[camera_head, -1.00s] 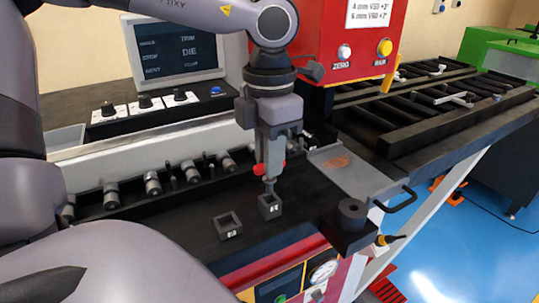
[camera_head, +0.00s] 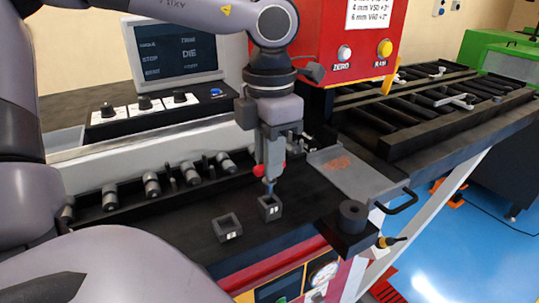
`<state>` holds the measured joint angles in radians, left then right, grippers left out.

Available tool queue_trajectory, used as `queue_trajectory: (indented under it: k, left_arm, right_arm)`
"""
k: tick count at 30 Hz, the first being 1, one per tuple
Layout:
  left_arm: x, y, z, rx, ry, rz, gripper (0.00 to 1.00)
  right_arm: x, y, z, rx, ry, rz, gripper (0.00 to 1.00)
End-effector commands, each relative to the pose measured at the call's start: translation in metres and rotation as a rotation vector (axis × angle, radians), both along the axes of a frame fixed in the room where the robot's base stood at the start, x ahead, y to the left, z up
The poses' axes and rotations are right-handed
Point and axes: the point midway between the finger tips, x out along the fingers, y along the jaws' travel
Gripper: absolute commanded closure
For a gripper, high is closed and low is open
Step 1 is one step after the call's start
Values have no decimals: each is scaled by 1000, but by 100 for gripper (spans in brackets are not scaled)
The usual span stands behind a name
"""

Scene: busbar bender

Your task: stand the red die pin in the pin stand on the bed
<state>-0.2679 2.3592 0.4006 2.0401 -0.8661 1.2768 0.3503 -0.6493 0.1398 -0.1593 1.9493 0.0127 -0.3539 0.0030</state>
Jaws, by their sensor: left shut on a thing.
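My left gripper (camera_head: 270,180) points down over the bed (camera_head: 310,205) and is shut on the die pin. Just below the fingertips is a small dark square open-topped block (camera_head: 270,207) with a white label, seemingly a pin stand. The fingertips' lower end meets its opening in the picture; I cannot tell how deep anything sits in it. A second similar block (camera_head: 228,228) stands to the left, empty as far as I see. My right gripper is not in view.
A rack with several grey cylindrical pins (camera_head: 152,185) runs along the back of the bed. A grey plate (camera_head: 355,175) and a black round post (camera_head: 352,215) lie to the right. A control panel with a screen (camera_head: 175,45) and a red housing (camera_head: 350,50) stand behind.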

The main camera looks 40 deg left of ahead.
Motion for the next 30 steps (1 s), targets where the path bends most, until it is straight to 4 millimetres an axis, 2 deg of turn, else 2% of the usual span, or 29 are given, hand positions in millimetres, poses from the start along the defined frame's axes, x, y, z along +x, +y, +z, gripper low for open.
queue_trajectory:
  k: [21, 30]
  left_arm:
    - [0, 0, 0, 0, -1, 0, 100]
    - [0, 0, -7, 0, -1, 0, 100]
  right_arm:
    - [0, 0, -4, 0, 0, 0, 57]
    - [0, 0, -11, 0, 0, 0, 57]
